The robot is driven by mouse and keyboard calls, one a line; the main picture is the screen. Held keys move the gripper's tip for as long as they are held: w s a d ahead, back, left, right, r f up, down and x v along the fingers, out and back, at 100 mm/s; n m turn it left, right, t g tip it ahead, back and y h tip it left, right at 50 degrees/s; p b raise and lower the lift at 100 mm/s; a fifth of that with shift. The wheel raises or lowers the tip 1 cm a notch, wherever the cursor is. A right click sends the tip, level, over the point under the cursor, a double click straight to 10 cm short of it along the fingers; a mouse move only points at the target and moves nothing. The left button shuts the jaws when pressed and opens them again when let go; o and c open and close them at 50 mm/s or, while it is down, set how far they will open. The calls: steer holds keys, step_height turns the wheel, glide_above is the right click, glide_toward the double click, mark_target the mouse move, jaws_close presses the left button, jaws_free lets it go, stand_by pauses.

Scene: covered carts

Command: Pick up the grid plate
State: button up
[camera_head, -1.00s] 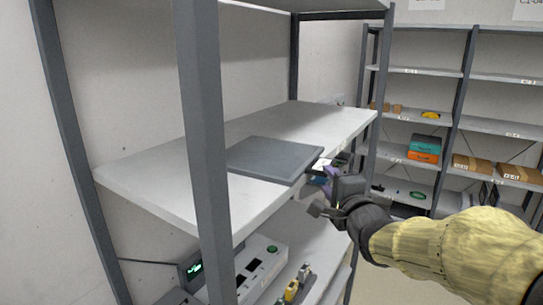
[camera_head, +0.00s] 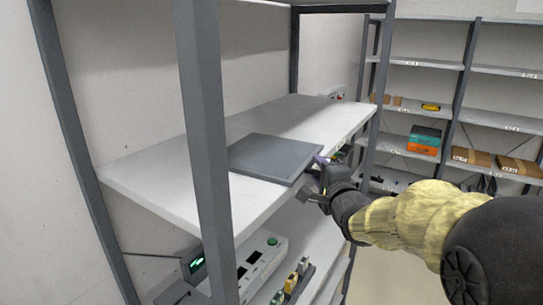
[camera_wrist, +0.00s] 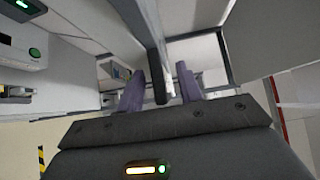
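The grid plate (camera_head: 275,157) is a flat, dark grey, square slab. It lies flat on the middle white shelf board, its near edge at the board's front edge. No grid pattern shows on its top. My gripper (camera_head: 311,178) is at the plate's front right corner, outside the shelf. In the wrist view my gripper (camera_wrist: 160,88) has two purple-grey fingers standing apart. A narrow dark edge (camera_wrist: 159,86), which looks like the plate's, shows between them, with gaps at both sides. Whether a finger touches the plate cannot be told.
The shelf board (camera_head: 155,184) has free room behind and right of the plate. A dark upright post (camera_head: 205,140) stands in front at left. A lower shelf holds a grey device (camera_head: 262,262) with a green button. More shelving with boxes (camera_head: 424,140) stands behind at right.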

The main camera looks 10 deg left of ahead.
jaws_close()
steer(key=shift+r, duration=0.1)
steer(key=shift+r, duration=0.1)
step_height(320, 180, up, 10)
steer(key=shift+f+b, duration=0.1)
steer(key=shift+b, duration=0.65)
steer(key=shift+w, duration=0.1)
